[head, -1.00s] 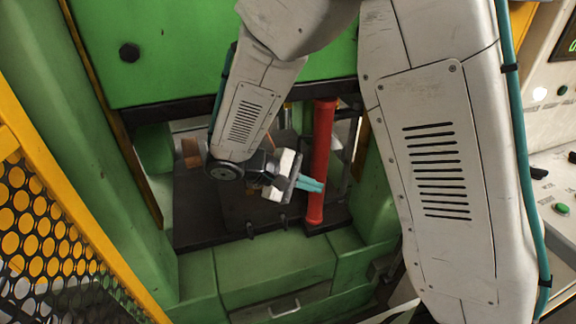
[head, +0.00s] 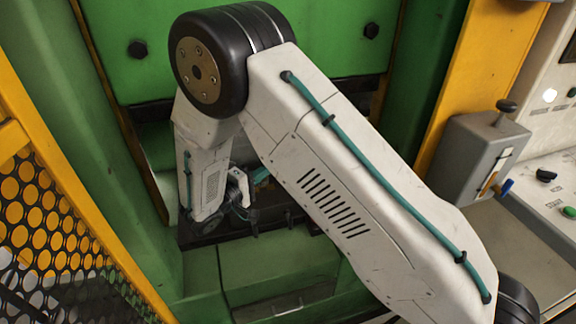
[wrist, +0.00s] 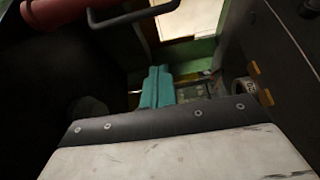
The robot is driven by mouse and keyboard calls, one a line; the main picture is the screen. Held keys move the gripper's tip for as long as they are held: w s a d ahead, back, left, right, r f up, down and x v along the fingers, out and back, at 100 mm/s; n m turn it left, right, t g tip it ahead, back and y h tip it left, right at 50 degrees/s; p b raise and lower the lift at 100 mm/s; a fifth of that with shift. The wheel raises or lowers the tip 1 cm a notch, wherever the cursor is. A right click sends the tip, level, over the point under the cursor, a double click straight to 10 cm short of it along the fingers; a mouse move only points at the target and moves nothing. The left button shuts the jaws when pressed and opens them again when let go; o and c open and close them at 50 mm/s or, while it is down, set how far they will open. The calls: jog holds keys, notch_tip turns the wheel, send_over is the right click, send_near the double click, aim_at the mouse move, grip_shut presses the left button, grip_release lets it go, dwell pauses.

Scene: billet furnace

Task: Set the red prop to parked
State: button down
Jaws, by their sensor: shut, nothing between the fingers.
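The red prop (wrist: 75,12) shows only in part at the top left of the wrist view, as a red cylinder. A dark bar handle (wrist: 130,17) stands out close to it. In the head view my arm hides the prop, so its full pose cannot be told. My gripper (wrist: 158,72) has its teal fingers together and empty in the wrist view, apart from the prop. In the head view the gripper (head: 262,175) is partly hidden behind my arm, low inside the green press opening.
The green press (head: 270,50) surrounds the opening, with its dark bed below. A yellow mesh guard (head: 45,220) stands at the left. A grey lever box (head: 475,155) and a control panel (head: 555,175) are at the right. A drawer handle (head: 287,311) is at the bottom.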

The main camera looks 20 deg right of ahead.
jog(key=w+d, duration=0.1)
jog(key=d, duration=0.8)
jog(key=shift+d, duration=0.15)
jog(key=shift+s, duration=0.1)
